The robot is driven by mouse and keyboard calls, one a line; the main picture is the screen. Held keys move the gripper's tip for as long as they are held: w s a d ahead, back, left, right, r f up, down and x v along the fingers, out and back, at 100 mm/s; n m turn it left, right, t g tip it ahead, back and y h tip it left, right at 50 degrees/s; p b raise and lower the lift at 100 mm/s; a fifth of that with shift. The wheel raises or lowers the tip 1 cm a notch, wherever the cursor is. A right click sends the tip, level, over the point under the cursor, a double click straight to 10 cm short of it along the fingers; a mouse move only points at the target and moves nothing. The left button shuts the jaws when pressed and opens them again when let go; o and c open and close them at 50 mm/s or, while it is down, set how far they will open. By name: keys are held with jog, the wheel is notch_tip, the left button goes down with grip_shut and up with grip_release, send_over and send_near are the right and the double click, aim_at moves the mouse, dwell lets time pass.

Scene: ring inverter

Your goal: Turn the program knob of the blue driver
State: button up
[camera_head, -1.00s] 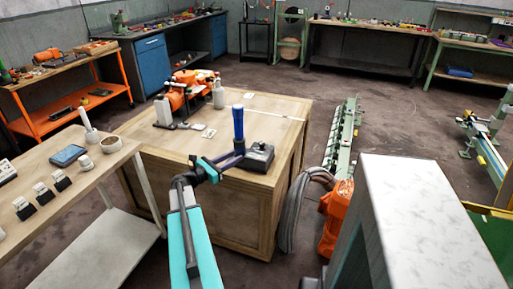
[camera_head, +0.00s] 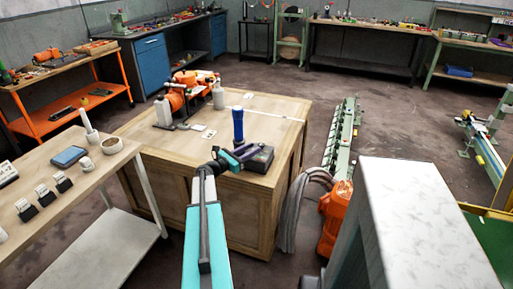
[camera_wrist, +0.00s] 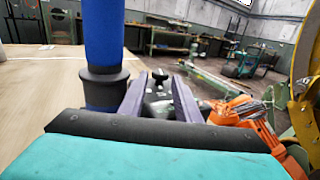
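A tall blue driver with a black collar (camera_head: 238,125) stands upright on the wooden crate top. It fills the left of the wrist view (camera_wrist: 104,40), to the left of my fingers. A dark box (camera_head: 260,160) sits beside it near the crate's front right corner. In the wrist view a small black knob (camera_wrist: 160,75) shows beyond and between my fingers, above a grey body (camera_wrist: 159,105). My gripper (camera_head: 240,156) has its two purple fingers apart, with a gap between them (camera_wrist: 158,98). I cannot tell whether either finger touches the box or knob.
The wooden crate (camera_head: 217,215) carries an orange machine (camera_head: 176,95) and a grey bottle (camera_head: 218,97) farther back. A side table (camera_head: 60,190) with small parts stands at left. An orange unit with grey hoses (camera_head: 335,212) is close to the right of the crate.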

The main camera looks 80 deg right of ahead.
aim_at(262, 146)
jog(key=shift+x, duration=1.7)
jog(key=c, duration=0.7)
jog(key=shift+o, duration=0.2)
jog(key=shift+s+a, duration=0.2)
jog(key=shift+a, duration=0.15)
jog(key=shift+w+d+t, duration=0.15)
jog(key=shift+d+t, duration=0.15)
jog(key=shift+d, duration=0.05)
